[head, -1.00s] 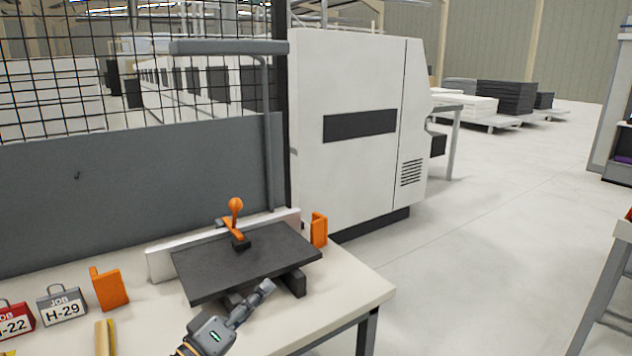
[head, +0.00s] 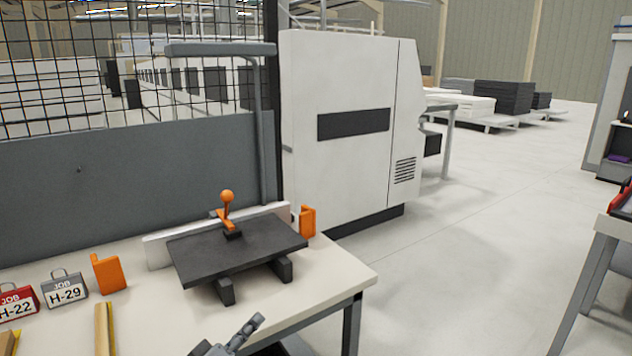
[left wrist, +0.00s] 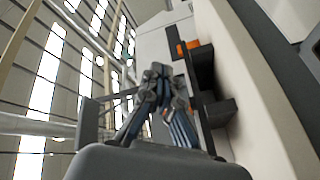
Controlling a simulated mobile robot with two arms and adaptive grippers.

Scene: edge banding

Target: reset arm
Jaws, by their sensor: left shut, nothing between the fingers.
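My left gripper (head: 257,319) is at the bottom edge of the head view, in front of the table's front edge. Its fingers are shut with nothing between them, and most of its body is cut off by the frame. In the left wrist view its fingers (left wrist: 157,72) are together and empty, with the table to their right. In the head view it is apart from the dark panel (head: 205,259), which lies on dark supports behind it. My right gripper is in neither view.
A grey board (head: 100,195) stands behind. Open floor (head: 480,240) lies to the right.

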